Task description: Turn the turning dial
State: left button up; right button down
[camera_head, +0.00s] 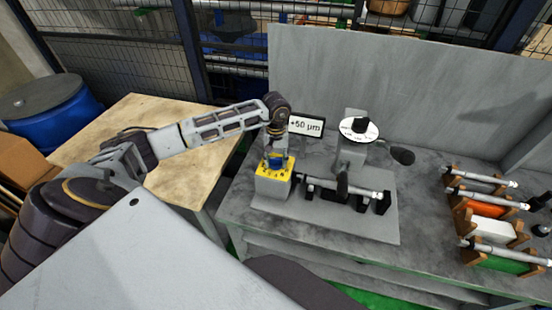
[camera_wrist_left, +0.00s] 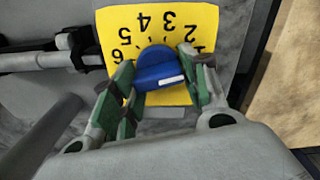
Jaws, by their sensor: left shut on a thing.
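The turning dial (camera_wrist_left: 156,62) is a blue knob with a white mark, set on a yellow numbered plate (camera_wrist_left: 184,20). In the head view the blue dial (camera_head: 277,161) sits on top of a grey box with a yellow top (camera_head: 264,173), at the left end of the grinder. My left gripper (camera_wrist_left: 160,88) reaches down over the dial, with a green-padded finger on each side of it, and is shut on it. The white mark points to the right, toward the lower right finger, in the wrist view. My right gripper is not in view.
The grinder (camera_head: 350,160) with a shaft (camera_head: 345,186) and a round white gauge stands right of the dial box. A "+50 µm" display (camera_head: 306,126) is behind it. Racks with several shafts and coloured blocks (camera_head: 490,230) stand at right. A wooden table (camera_head: 150,115) is at left.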

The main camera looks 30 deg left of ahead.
pick_arm(q)
jog(key=shift+n+b, duration=1.6)
jog(key=shift+n, duration=0.1)
jog(key=shift+a+n+b, duration=0.1)
jog(key=shift+n+b, duration=0.6)
jog(key=shift+n, duration=0.4)
jog(key=o, duration=1)
jog(key=shift+s, duration=0.1)
jog(key=shift+r, duration=0.2)
notch_tip(320, 180, up, 12)
jog(key=shift+f, duration=0.15)
